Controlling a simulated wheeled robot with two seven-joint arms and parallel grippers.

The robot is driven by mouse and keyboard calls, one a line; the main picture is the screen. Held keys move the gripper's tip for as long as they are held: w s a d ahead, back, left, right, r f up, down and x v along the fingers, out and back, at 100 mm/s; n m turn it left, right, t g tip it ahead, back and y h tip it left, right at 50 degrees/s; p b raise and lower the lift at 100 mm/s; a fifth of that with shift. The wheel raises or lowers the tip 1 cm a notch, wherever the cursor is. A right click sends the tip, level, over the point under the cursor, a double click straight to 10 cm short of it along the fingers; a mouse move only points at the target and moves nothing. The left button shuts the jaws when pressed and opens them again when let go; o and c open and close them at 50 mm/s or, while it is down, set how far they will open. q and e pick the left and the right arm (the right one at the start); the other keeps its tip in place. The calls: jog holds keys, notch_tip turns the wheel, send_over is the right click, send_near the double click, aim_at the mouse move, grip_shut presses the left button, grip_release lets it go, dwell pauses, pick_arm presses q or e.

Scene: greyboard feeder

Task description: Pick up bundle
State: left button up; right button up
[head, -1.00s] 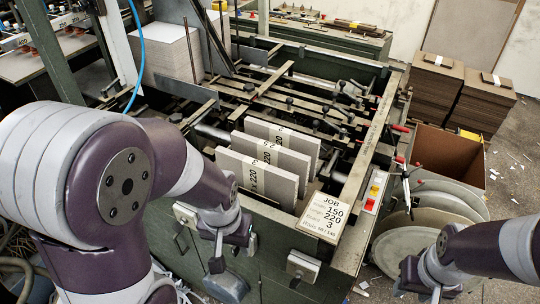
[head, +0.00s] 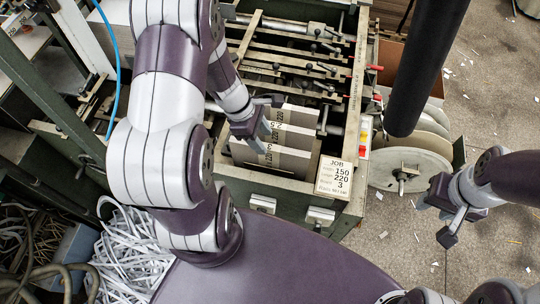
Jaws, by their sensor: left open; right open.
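Three grey board bundles stand side by side on edge in the feeder, each with a printed band. The nearest bundle (head: 291,163), the middle bundle (head: 296,137) and the far bundle (head: 303,116) show to the right of my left gripper (head: 260,138). My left gripper is open above the left part of the bundles and hides some of their top edges. I cannot tell whether its fingers touch or straddle a bundle. My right gripper (head: 437,217) is open and empty, off to the right over the floor.
A job card (head: 335,178) reading 150, 220, 3 sits at the feeder's front right corner. Feeder bars and levers (head: 300,62) lie behind the bundles. A round disc (head: 405,168) stands right of the feeder. Paper strips (head: 130,255) lie at lower left.

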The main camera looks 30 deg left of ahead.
aim_at(268, 146)
pick_arm(q)
jog(key=x, duration=0.4)
jog(key=shift+w, duration=0.15)
jog(key=shift+s+r, duration=0.2)
jog(key=shift+s, duration=0.1)
grip_shut()
jog(key=shift+w, duration=0.1)
dwell(0.7)
